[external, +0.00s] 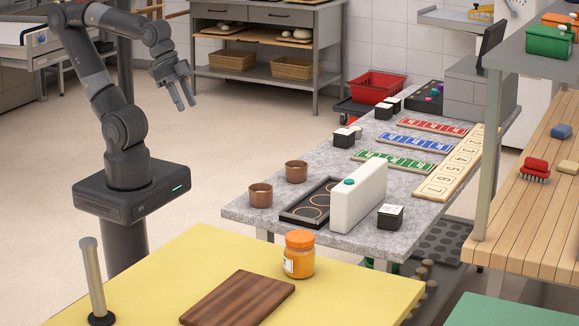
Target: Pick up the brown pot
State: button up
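Two small brown pots stand upright at the left end of the grey speckled counter. The nearer pot (260,195) is close to the counter's left corner. The other brown pot (296,171) stands behind it, slightly to the right. My gripper (185,106) is in the air to the left of the counter, above the floor and well apart from both pots. Its fingers point down, with a gap between them and nothing held.
Right of the pots are a black tray with rings (292,215) and a tall white container (357,198). Coloured number boards (402,163) lie farther along. In front, a yellow table (345,295) holds an orange-lidded jar (299,262) and a wooden board (238,299).

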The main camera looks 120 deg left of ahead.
jog(key=shift+o, duration=0.5)
jog(key=o, duration=1)
jog(key=shift+o, duration=0.2)
jog(key=n+g+y, duration=0.2)
jog(key=n+y, duration=0.1)
jog(key=n, duration=0.6)
send_near(260, 188)
jog(key=shift+x, duration=5.2)
